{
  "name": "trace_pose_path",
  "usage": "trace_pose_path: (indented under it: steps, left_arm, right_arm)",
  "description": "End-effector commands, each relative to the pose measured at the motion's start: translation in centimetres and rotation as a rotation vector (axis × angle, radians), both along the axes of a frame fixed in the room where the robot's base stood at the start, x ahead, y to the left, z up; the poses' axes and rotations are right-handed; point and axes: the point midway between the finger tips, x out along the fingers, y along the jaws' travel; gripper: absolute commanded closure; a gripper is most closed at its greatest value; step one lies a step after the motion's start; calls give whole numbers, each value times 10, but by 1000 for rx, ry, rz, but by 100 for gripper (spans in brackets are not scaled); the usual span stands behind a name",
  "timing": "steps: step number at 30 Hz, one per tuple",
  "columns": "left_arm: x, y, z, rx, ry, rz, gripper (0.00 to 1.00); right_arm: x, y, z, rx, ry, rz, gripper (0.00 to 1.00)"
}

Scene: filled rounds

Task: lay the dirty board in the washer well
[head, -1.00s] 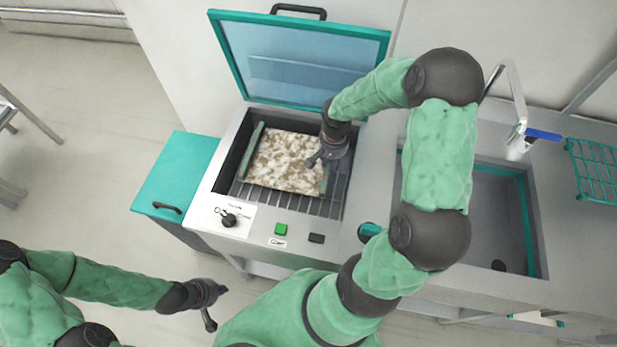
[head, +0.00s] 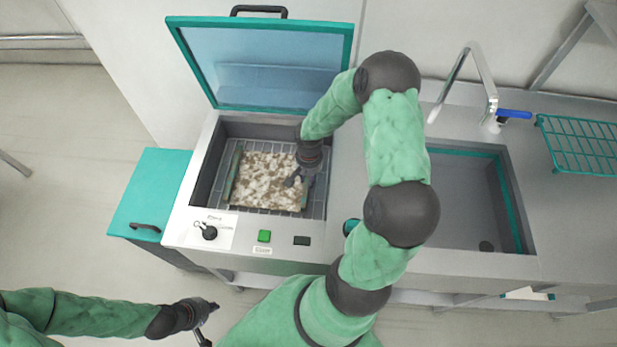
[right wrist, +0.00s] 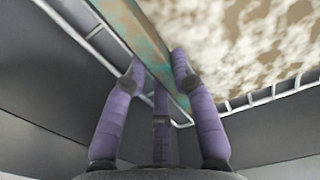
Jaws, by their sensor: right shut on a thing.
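The dirty board (head: 265,182), stained brown and white with green strips along its left and right edges, is inside the washer well (head: 208,172). It looks flat, low over or on the wire rack; contact is hard to tell. My right gripper (head: 303,180) is shut on the board's right edge. In the right wrist view its purple fingers (right wrist: 162,85) straddle the worn green strip (right wrist: 150,45), with the stained surface (right wrist: 235,40) to the right. My left gripper (head: 207,320) is empty, its fingers spread, low in front of the washer.
The washer lid (head: 265,68) stands open behind the well. A knob (head: 209,232), a green button (head: 264,236) and a dark button (head: 301,241) are on the front panel. A sink (head: 460,205) with tap (head: 490,100) and a green wire rack (head: 580,145) are to the right.

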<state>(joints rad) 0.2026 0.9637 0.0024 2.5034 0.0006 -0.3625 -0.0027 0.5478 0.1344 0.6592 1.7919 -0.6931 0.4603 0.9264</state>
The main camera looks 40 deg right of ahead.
Motion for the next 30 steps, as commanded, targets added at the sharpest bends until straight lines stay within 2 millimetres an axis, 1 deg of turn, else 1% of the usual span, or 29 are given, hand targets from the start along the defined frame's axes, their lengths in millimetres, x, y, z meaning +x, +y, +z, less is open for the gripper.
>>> trace_pose_path:
  steps: [2, 3, 5, 6, 15, 19, 23, 30]
  left_arm:
    - [0, 0, -4, 0, 0, 0, 100]
    - [0, 0, -4, 0, 0, 0, 100]
    - [0, 0, -3, 0, 0, 0, 100]
    - [0, 0, -3, 0, 0, 0, 100]
    - [0, 0, -2, 0, 0, 0, 100]
    - [0, 0, 3, 0, 0, 0, 100]
    - [0, 0, 7, 0, 0, 0, 100]
    - [0, 0, 20, 0, 0, 0, 100]
  right_arm:
    - [0, 0, -3, 0, 0, 0, 100]
    - [0, 0, -3, 0, 0, 0, 71]
    - [0, 0, -3, 1, 1, 0, 54]
    - [0, 0, -2, 1, 1, 0, 50]
    - [0, 0, -2, 1, 1, 0, 50]
    - [0, 0, 2, 1, 1, 0, 50]
    - [0, -1, 22, -2, -2, -1, 50]
    - [0, -1, 72, -2, -3, 0, 50]
